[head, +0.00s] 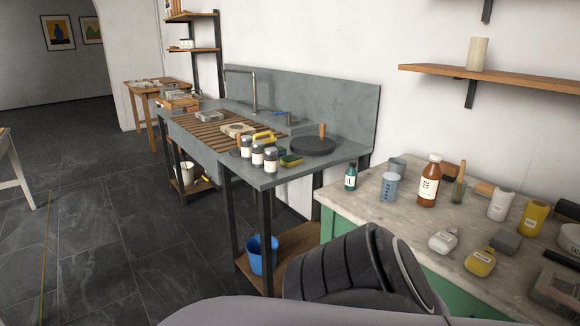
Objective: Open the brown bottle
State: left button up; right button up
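The brown bottle (427,190) stands upright on the pale stone-topped counter at the right of the head view. It has a white cap (435,158) on its neck and a white label with dark marks on its front. Neither of my grippers shows in the view. A dark ribbed link of my own body fills the lower middle, in front of the counter's near left corner. I cannot see fingertips on or near the bottle.
On the counter (352,197), a small green bottle (350,178), a blue-grey beaker (389,187) and a grey cup (397,166) stand left of the bottle. A brush (459,186) and several white and yellow bottles stand right. A wooden shelf (500,78) hangs above. A sink table (290,178) stands left.

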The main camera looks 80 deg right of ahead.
aim_at(431, 175)
jog(key=k+z, duration=0.1)
jog(key=z, duration=3.35)
jog(key=i+j, duration=0.15)
jog(key=j, duration=0.25)
jog(key=i+j, duration=0.2)
jog(key=j, duration=0.15)
